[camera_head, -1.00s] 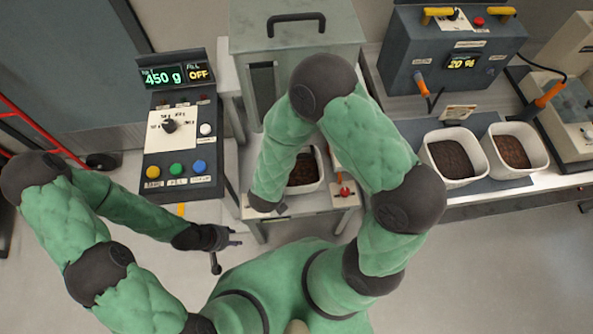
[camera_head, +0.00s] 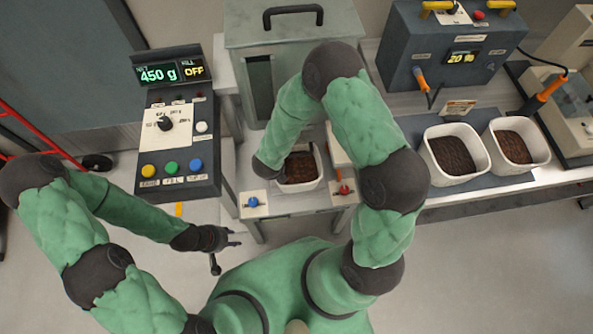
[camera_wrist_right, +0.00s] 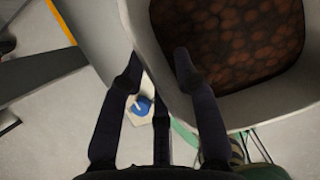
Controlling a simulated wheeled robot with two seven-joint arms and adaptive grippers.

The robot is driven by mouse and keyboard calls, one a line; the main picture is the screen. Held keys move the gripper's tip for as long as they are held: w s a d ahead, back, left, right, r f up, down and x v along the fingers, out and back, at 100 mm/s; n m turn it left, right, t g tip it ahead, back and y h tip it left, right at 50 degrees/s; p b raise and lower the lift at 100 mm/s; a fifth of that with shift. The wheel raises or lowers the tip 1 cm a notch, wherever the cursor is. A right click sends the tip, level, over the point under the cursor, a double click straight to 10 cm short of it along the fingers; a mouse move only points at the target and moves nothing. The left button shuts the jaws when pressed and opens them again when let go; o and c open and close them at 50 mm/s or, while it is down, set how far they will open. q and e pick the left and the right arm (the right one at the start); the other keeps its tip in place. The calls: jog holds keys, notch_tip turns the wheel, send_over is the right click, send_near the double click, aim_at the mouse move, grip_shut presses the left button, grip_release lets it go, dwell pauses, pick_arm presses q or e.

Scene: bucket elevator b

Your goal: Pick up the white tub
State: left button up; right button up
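The white tub (camera_head: 318,181), filled with brown granules, stands upright on a small stand under my right arm in the head view. In the right wrist view its wall (camera_wrist_right: 158,60) fills the upper right. My right gripper (camera_wrist_right: 158,66) is open with its fingers astride the tub's wall. One finger is outside the wall and the other is over the inside. I cannot tell whether either finger touches it. In the head view the right fingers are hidden by the arm. My left gripper (camera_head: 236,238) is open and empty, low over the floor, away from the tub.
Two similar tubs with brown contents (camera_head: 457,178) (camera_head: 541,160) stand on the right bench. A control panel (camera_head: 180,160) reading 450 g stands left. A grey hopper housing (camera_head: 290,40) rises behind the tub. The stand carries a blue button (camera_head: 253,202) and a red one (camera_head: 343,188).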

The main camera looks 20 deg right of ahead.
jog(key=shift+w+d+f, duration=0.1)
jog(key=shift+w+f, duration=0.1)
jog(key=shift+f, duration=0.25)
grip_shut()
jog(key=shift+r, duration=0.2)
